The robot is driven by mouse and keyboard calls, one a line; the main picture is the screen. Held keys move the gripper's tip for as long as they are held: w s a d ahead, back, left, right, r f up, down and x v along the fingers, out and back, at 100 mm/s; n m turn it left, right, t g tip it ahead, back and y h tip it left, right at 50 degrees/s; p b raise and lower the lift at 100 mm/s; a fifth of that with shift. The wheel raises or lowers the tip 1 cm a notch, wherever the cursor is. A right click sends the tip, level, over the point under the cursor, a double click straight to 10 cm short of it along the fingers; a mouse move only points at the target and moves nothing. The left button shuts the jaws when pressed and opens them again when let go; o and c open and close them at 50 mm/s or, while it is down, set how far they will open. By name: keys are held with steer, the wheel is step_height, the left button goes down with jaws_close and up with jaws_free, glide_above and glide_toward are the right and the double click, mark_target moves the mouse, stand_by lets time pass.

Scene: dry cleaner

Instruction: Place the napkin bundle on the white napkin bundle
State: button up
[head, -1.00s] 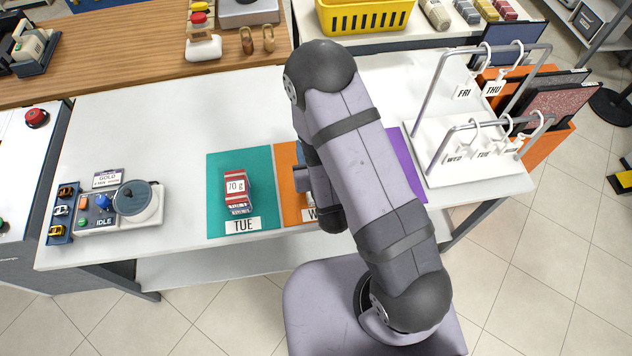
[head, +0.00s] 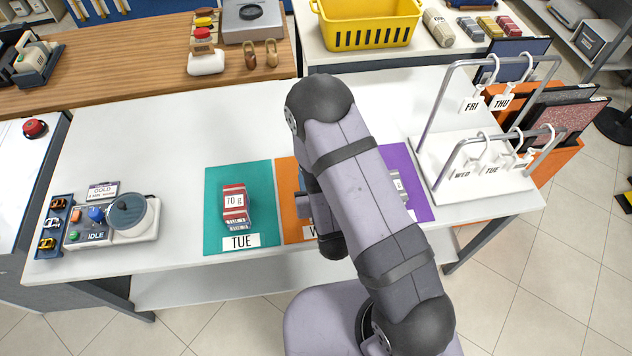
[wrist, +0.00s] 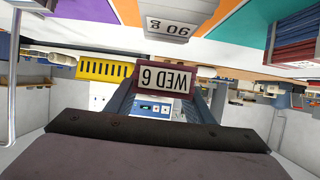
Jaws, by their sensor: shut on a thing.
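In the wrist view, which is upside down, my gripper (wrist: 167,95) is shut on a dark red bundle (wrist: 138,72) with a white tag reading WED 6. A pale bundle (wrist: 182,8) labelled 90 g shows at the top edge, apart from the held one, with the orange mat (wrist: 127,10) on both sides of it. In the head view my arm covers the gripper, the held bundle and most of the orange mat (head: 288,190). The gap between the two bundles is hard to judge.
A red striped 70 g bundle (head: 235,200) lies on the teal TUE mat (head: 260,190). Another labelled bundle (head: 398,184) lies on the purple mat (head: 418,200). A hanger rack (head: 430,165) stands right, a scale-like device (head: 95,228) left. The table (head: 170,125) is clear behind the mats.

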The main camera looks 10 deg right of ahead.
steer(key=shift+f+p, duration=0.3)
steer(key=shift+f, duration=1.55)
steer(key=shift+f, duration=0.2)
steer(key=o, duration=1.1)
